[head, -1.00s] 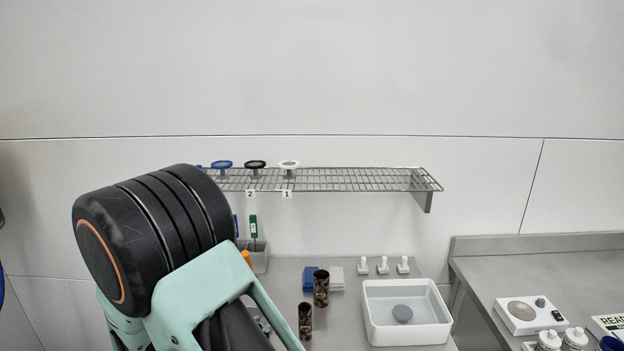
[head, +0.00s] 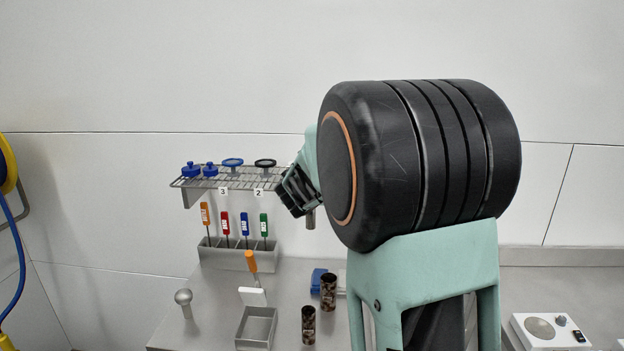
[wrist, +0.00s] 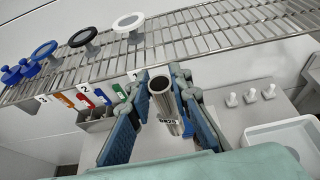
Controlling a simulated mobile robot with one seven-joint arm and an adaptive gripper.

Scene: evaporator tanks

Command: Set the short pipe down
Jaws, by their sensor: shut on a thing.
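My gripper (head: 298,191) is shut on a short grey metal pipe (wrist: 163,98). In the wrist view the pipe stands between the two blue-padded fingers, its open round end toward the camera and a small label on its side. In the head view the lower end of the pipe (head: 310,220) shows below the fingers, in the air above the bench (head: 205,325) and in front of the wire shelf. My large black arm joint hides part of the head view right of the gripper.
The wire shelf (head: 225,182) carries blue and black handwheels and blue knobbed items. Below it stands a rack (head: 225,256) of coloured-handled tools. Two rusty brown cylinders (head: 328,291) (head: 308,324), a grey open box (head: 257,328) and a white basin (wrist: 290,140) are on the bench.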

